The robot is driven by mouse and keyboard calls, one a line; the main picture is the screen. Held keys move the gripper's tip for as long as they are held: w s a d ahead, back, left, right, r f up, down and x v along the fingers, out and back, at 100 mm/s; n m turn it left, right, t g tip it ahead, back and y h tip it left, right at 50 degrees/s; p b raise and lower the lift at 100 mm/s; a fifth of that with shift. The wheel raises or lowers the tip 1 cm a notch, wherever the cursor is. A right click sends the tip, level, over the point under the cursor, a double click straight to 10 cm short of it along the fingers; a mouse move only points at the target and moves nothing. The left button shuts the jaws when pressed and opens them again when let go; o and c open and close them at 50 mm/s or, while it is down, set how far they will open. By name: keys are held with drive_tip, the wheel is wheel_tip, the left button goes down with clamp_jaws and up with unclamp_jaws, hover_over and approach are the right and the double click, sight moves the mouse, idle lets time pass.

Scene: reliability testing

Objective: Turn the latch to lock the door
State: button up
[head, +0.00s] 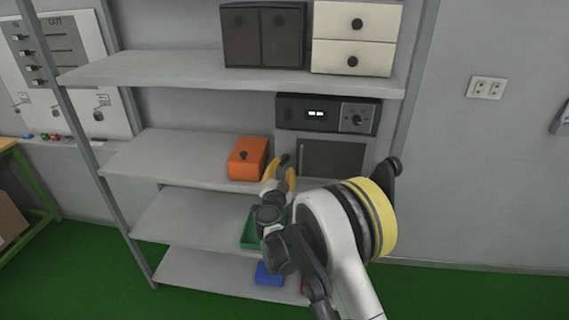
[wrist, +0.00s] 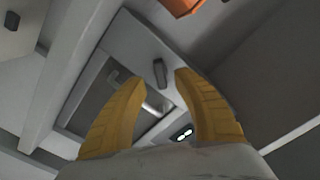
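The door (head: 331,157) is a light-framed panel with a dark window, below a black control panel; it appears closed. Its window (wrist: 104,97) also shows in the wrist view. The latch (wrist: 160,73) is a small dark grey bar on the light frame beside the window. My gripper (head: 281,168) is in front of the door's left side. In the wrist view my gripper (wrist: 160,79) has its two yellow fingers spread apart, with the latch seen between their tips. Nothing is held. I cannot tell whether the fingertips touch the latch.
The black control panel (head: 328,114) has a lit display and a dial. An orange box (head: 247,158) stands on the shelf just left of my gripper. Green (head: 250,236) and blue (head: 269,273) bins sit lower. Dark and white drawers (head: 352,38) are above.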

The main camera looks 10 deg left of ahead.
sight(284, 162)
drive_tip(key=w, duration=0.4)
drive_tip(key=shift+a, duration=0.25)
clamp_jaws()
